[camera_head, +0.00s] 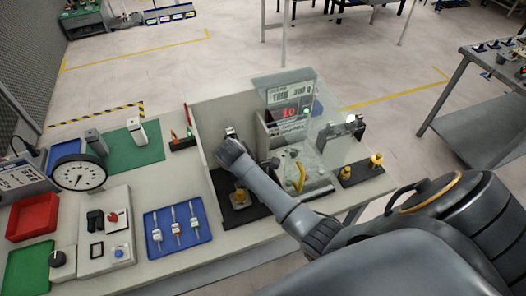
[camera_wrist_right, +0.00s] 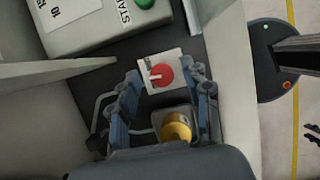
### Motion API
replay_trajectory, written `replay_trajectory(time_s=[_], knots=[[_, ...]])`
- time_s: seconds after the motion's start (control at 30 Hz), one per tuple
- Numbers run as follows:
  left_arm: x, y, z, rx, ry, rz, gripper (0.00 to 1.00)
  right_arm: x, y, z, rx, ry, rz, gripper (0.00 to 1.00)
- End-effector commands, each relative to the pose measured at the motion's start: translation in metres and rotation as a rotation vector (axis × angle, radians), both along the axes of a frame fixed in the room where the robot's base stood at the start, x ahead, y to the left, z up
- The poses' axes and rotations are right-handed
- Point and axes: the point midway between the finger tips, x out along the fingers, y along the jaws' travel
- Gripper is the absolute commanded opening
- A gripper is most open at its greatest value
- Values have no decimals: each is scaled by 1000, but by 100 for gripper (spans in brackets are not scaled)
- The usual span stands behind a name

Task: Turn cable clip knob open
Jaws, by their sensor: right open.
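My right gripper (camera_wrist_right: 167,92) is open, with its two blue-grey fingers apart in the right wrist view. A brass-coloured round knob (camera_wrist_right: 176,128) on a grey mount shows between the fingers near the palm. Its lower part is hidden by the gripper body. Just beyond the fingertips a red round knob (camera_wrist_right: 165,76) with a white pointer sits on a white plate. I cannot tell which of these is the cable clip knob. In the head view my right arm reaches into the walled bay, and a brass knob (camera_head: 240,196) stands below the wrist. My left gripper is out of view.
Pale walls (camera_head: 206,172) stand close around the right gripper. A grey box with a green button (camera_wrist_right: 145,3) lies beyond it. To the right are a clear panel and a yellow handle (camera_head: 300,177). A blue tray (camera_head: 178,228) and a dial gauge (camera_head: 79,174) stand left on the bench.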

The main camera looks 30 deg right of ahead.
Motion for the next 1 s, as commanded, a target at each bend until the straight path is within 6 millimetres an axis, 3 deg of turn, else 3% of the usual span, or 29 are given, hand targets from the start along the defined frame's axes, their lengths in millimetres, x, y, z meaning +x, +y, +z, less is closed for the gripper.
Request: replay_trajectory(time_s=[0.3,0.53,1.0], knots=[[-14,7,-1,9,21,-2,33,-2,0,-2,0,1,0,46],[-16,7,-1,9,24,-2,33,-2,0,-2,0,1,0,0],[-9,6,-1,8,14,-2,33,-3,-1,-3,-2,2,90,0]])
